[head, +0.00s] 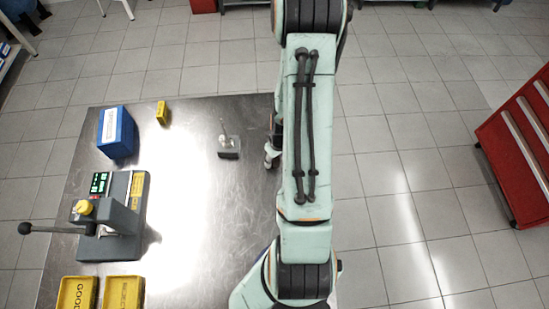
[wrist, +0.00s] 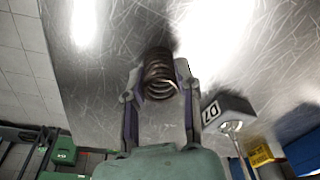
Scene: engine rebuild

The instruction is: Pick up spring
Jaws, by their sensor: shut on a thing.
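The spring (wrist: 159,74) is a dark metal coil, seen in the wrist view between my two fingers. My gripper (wrist: 160,80) is shut on it, with one finger on each side. The spring is over the scratched metal table; I cannot tell whether it touches the surface. In the head view only a bit of my gripper (head: 270,155) shows past my arm, near the table's right edge, and the spring is hidden there.
A grey block marked D7 (wrist: 226,109) with a metal stem stands beside my gripper; it also shows in the head view (head: 229,154). On the table (head: 190,220) are a blue bin (head: 117,132), a small yellow box (head: 162,112), a lever device (head: 110,225) and yellow trays (head: 77,292).

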